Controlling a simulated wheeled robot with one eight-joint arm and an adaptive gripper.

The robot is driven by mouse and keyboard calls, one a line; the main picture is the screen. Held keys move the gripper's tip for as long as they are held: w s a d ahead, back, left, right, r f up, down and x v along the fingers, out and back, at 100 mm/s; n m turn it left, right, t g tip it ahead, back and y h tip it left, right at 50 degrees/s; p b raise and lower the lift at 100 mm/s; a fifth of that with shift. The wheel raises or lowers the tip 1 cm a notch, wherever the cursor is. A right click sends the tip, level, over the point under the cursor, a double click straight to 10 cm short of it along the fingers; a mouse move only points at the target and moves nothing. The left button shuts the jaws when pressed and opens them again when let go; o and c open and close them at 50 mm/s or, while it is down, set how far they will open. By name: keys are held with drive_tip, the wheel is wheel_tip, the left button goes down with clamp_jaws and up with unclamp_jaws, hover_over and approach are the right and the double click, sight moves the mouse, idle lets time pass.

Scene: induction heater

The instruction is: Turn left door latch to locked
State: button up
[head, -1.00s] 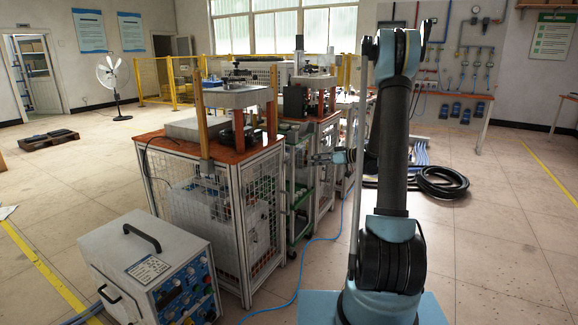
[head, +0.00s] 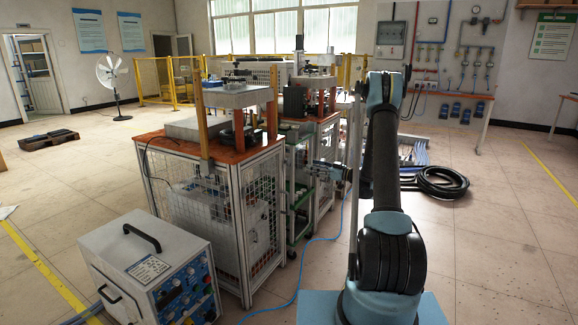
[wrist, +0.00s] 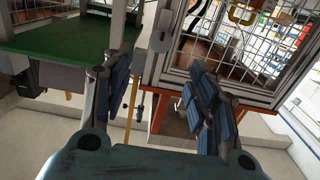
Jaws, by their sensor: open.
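My gripper (wrist: 160,95) is open and empty in the wrist view, its two dark padded fingers spread apart. Beyond it at upper right is a wire-mesh door panel (wrist: 272,62) in a pale frame. A small grey fitting (wrist: 161,39) sits on the frame's left side, and a brass-coloured curved part (wrist: 241,13) shows at the top. I cannot tell which of these, if any, is the left door latch. In the head view my gripper (head: 312,169) is right of the mesh-sided workstation (head: 180,195), near its green-shelved neighbour. No contact is visible.
A green shelf (wrist: 52,55) lies left of my gripper. A control box (head: 135,255) stands at front left. A blue cable (head: 318,240) crosses the floor, and coiled black hose (head: 440,183) lies at right. Open floor extends further right.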

sight(290, 162)
drive_tip(key=x, duration=1.4)
drive_tip(key=shift+w+a, duration=0.15)
drive_tip(key=c, duration=1.1)
